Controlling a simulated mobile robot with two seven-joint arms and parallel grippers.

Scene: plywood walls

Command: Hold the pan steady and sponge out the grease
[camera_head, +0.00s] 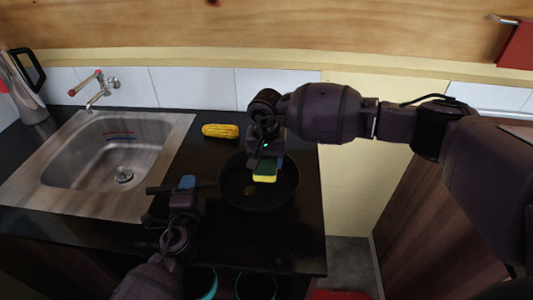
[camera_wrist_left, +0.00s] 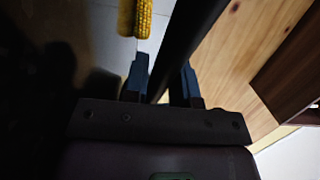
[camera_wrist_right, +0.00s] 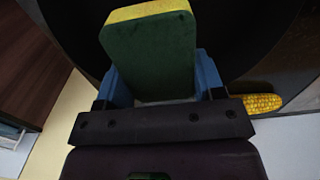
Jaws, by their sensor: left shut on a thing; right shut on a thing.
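The black pan (camera_head: 285,195) sits on the dark counter right of the sink, its handle (camera_head: 158,189) pointing left. A small brown patch of grease (camera_head: 250,190) shows on its floor. My left gripper (camera_head: 187,183) is shut on the handle; the left wrist view shows the dark handle (camera_wrist_left: 190,32) between its blue fingers. My right gripper (camera_head: 267,160) is shut on the green and yellow sponge (camera_head: 266,172) over the pan, right of the patch. The sponge (camera_wrist_right: 150,50) also fills the jaws in the right wrist view. I cannot tell whether it touches the pan floor.
A corn cob (camera_head: 220,131) lies behind the pan. The counter's right edge is close to the pan. A red thing (camera_head: 516,46) hangs at the top right.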

